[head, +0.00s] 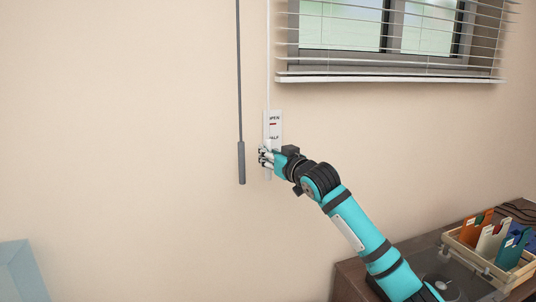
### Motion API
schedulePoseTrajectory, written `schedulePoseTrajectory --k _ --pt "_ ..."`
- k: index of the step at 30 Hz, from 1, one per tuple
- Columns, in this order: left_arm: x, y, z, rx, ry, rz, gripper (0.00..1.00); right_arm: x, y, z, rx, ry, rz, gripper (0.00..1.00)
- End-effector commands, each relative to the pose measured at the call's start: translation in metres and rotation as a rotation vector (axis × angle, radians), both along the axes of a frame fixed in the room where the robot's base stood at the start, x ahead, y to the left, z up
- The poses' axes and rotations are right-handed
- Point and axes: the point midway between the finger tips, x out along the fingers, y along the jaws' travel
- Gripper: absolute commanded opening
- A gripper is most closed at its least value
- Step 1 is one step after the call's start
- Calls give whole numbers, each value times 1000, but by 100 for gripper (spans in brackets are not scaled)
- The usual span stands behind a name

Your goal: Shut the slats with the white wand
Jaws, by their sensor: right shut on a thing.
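The white wand (268,60) hangs down the wall to the left of the window. My right gripper (266,157) is shut on the lower part of the white wand, and its fingers hide part of it. The blind's slats (400,60) stand open, with the window showing between them. A white label plate (274,126) behind the wand reads OPEN and HALF, with a red mark between these words; my gripper covers its lower part. My left gripper is out of view.
A dark grey wand (241,160) hangs just left of the white one. At the lower right, a dark cabinet top (350,277) carries a wooden crate (470,254) of colored folders. A pale blue object (16,272) stands at the lower left. The wall between is bare.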

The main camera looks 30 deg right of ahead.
Motion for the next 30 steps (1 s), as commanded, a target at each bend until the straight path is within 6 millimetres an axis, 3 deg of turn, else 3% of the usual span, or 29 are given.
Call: schedulePoseTrajectory --k 15,17,25,30 --pt "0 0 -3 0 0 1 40 0 0 -5 0 3 0 0" --pt "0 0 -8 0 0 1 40 0 1 -15 0 4 1 0" --pt "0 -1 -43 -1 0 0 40 0 1 -90 1 5 1 0" --pt "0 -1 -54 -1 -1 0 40 0 0 -119 0 2 1 0"
